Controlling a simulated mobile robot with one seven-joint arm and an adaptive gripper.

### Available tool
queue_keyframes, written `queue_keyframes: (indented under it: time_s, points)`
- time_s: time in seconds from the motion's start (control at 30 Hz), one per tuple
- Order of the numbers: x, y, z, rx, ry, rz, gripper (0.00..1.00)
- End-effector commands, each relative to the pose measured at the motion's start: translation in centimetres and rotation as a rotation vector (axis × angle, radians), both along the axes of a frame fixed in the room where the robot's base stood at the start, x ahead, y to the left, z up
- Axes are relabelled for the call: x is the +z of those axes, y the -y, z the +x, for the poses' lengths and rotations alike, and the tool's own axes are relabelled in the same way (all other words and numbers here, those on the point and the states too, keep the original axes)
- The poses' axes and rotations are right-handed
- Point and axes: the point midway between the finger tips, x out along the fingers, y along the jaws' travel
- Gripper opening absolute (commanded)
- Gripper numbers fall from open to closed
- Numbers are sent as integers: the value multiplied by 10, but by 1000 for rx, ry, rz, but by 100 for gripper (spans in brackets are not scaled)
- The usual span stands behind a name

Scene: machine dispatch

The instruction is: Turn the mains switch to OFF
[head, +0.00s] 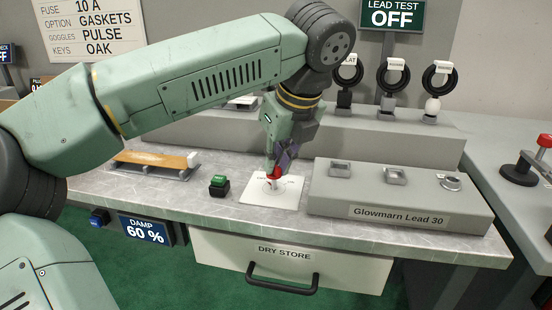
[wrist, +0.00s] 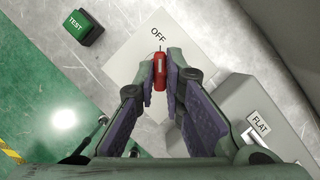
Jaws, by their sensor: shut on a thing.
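The mains switch is a red handle (head: 274,173) on a white square plate (head: 287,192) on the grey bench. My gripper (head: 279,160) points down over the plate and is shut on the red handle. In the wrist view the handle (wrist: 160,72) sits between the two purple-lined fingertips. The word OFF (wrist: 158,35) is printed on the plate just beyond the handle, and the handle's far end points toward it. Other marks on the plate are hidden by the fingers or too small to read.
A green TEST button (head: 219,182) stands left of the plate. A grey block labelled Glowmarn Lead 30 (head: 400,212) is close on the right. A wooden bar on a rack (head: 155,163) lies at the left. A DRY STORE drawer (head: 290,262) is below the bench edge.

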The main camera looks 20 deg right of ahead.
Motion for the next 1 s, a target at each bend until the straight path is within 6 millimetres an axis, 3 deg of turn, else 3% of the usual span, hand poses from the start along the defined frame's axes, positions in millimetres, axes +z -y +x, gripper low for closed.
queue_keyframes:
  time_s: [0.37,0.4,0.67,1.0]
  points:
    - [0,0,0,6,0,-2,0]
    - [0,0,0,5,0,-2,12]
    - [0,0,0,4,0,-1,29]
    - [3,1,-1,3,0,-1,30]
